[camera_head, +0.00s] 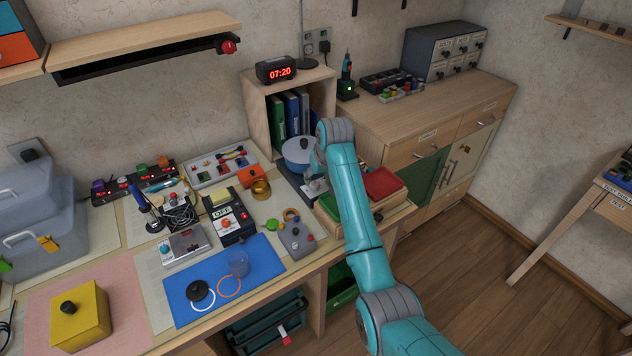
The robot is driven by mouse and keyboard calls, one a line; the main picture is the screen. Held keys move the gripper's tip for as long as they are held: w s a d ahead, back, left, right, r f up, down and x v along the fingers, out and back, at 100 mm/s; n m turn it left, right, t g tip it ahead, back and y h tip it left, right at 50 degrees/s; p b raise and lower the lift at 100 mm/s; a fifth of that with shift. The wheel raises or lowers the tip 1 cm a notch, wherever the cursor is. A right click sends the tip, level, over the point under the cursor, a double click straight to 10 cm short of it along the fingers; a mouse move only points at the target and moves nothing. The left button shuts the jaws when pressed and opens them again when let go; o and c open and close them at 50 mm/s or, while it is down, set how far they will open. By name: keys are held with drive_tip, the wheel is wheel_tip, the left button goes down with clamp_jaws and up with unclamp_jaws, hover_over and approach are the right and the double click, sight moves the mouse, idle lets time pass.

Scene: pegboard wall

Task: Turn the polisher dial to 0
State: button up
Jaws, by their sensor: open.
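My teal arm reaches over the bench from the lower right and bends down at its wrist. My gripper (316,187) points down in front of a round blue-grey drum (297,151), which looks like the polisher. My gripper is small and partly merged with what lies behind it; it is open and I see nothing held in it. I cannot make out the polisher dial or its setting; the wrist and gripper cover part of the drum's right side and front. Whether my gripper touches the polisher cannot be told.
A shelf with binders and a clock (276,70) stands behind the drum. A red-topped tray (382,184) is right of my gripper, close to the arm. The blue mat (262,262) has bare room.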

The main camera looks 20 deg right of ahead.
sight(316, 183)
drive_tip(key=shift+x, duration=1.95)
drive_tip(key=shift+c, duration=0.2)
clamp_jaws()
